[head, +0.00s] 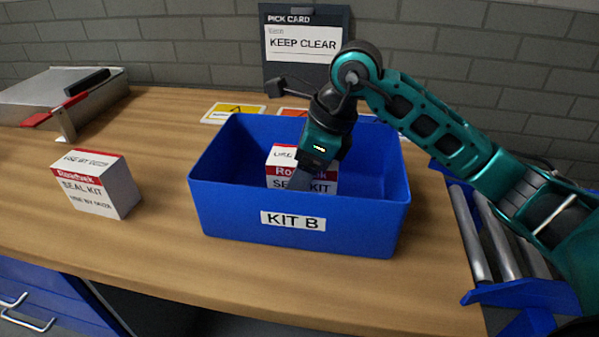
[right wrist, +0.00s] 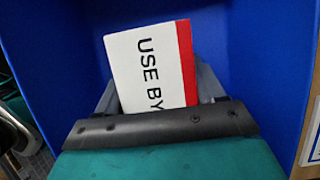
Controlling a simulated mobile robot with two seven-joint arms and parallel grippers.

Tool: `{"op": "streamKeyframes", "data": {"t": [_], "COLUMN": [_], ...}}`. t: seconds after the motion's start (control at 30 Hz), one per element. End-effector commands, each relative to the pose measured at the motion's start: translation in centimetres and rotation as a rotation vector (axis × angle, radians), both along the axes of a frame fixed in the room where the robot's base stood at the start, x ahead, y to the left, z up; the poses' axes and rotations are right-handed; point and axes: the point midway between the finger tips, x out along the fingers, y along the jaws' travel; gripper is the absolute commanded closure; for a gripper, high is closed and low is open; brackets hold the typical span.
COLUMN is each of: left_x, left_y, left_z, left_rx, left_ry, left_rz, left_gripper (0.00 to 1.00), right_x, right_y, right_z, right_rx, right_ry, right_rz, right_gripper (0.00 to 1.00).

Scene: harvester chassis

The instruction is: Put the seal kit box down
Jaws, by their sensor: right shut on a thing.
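A white and red seal kit box (head: 287,178) is inside the blue bin labelled KIT B (head: 240,222). My right gripper (head: 303,178) reaches down into the bin from above and is shut on this box. In the right wrist view the box (right wrist: 150,65) sits between the fingers (right wrist: 160,98), with "USE BY" on its top and blue bin walls around it. Whether the box touches the bin floor is hidden. A second seal kit box (head: 95,184) stands on the wooden bench to the left of the bin. My left gripper is not in view.
Coloured cards (head: 234,113) lie behind the bin. A KEEP CLEAR board (head: 304,45) leans at the wall. A roller rack (head: 500,240) is at the right.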

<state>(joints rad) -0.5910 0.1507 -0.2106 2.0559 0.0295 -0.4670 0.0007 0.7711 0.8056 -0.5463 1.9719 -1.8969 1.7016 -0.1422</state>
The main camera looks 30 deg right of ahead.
Motion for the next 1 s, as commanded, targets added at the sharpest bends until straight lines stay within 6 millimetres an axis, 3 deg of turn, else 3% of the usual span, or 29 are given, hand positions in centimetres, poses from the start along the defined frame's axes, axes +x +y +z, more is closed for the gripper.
{"op": "streamKeyframes", "data": {"t": [0.3, 0.33, 0.57, 0.87, 1.0], "left_x": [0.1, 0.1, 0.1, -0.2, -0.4], "left_y": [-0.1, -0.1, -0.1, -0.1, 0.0], "left_z": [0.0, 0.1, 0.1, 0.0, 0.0], "left_rx": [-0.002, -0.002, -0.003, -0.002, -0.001], "left_ry": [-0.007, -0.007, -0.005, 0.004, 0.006], "left_rz": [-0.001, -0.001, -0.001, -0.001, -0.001], "left_gripper": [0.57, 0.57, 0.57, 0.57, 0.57], "right_x": [0.1, 0.0, 0.0, 0.0, -0.2], "right_y": [0.0, 0.0, 0.0, 0.0, -0.5], "right_z": [-0.3, -0.2, -0.1, 0.1, 1.6], "right_rx": [0.001, 0.001, 0.000, 0.001, -0.001], "right_ry": [-0.004, -0.002, -0.001, -0.002, -0.006], "right_rz": [0.000, 0.001, 0.000, 0.000, -0.002], "right_gripper": [0.69, 0.30, 0.08, 0.06, 0.06]}}
